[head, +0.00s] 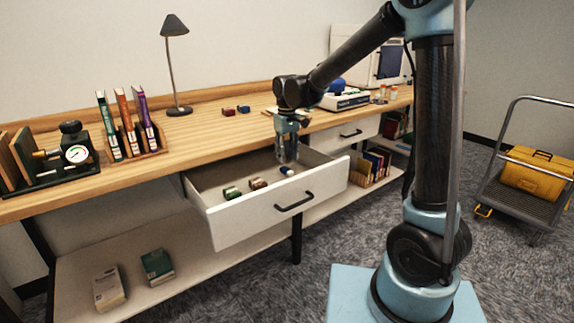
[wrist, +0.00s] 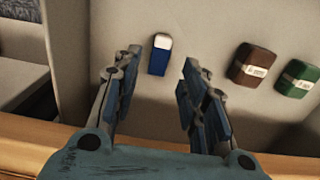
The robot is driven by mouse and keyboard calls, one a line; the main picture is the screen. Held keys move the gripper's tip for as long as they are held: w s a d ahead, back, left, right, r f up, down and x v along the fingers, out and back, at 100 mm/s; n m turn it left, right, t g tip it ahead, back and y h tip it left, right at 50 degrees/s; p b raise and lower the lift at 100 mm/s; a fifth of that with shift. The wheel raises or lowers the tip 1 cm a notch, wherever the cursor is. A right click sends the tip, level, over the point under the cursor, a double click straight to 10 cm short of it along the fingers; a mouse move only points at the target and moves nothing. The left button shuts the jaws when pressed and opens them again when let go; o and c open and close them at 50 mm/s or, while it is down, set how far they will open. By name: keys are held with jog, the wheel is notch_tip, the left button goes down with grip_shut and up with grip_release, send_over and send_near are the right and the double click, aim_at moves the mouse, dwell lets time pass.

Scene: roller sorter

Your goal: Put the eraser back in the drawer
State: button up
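A small blue block with a white end, which looks like the eraser, lies on the floor of the open drawer (head: 238,222). It shows in the head view (head: 287,171) and in the wrist view (wrist: 160,55). My gripper (head: 287,160) points down over the drawer's right part, just above the blue block. In the wrist view my gripper (wrist: 160,64) is open, and the block appears between and beyond its fingertips, with nothing held. A brown block (wrist: 254,64) and a green block (wrist: 296,78), both with white labels, lie beside it in the drawer.
A second drawer (head: 345,136) is shut. A cart (head: 530,185) stands at the right.

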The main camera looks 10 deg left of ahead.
aim_at(287, 170)
notch_tip(287, 170, up, 6)
dwell(0.4)
jog(key=s+d+r+m+t, duration=0.15)
jog(key=s+d, duration=0.25)
jog(key=d, duration=0.9)
jog(key=s+d+m+g, duration=0.1)
jog(key=s+d+m, duration=0.25)
jog(key=d, duration=0.95)
jog(key=s+d+f+m+t, duration=0.1)
jog(key=s+d+f+m, duration=0.3)
jog(key=s+d+f, duration=0.8)
jog(key=shift+s+d+m+t, duration=0.35)
jog(key=shift+s+d, duration=0.85)
jog(key=shift+s, duration=0.7)
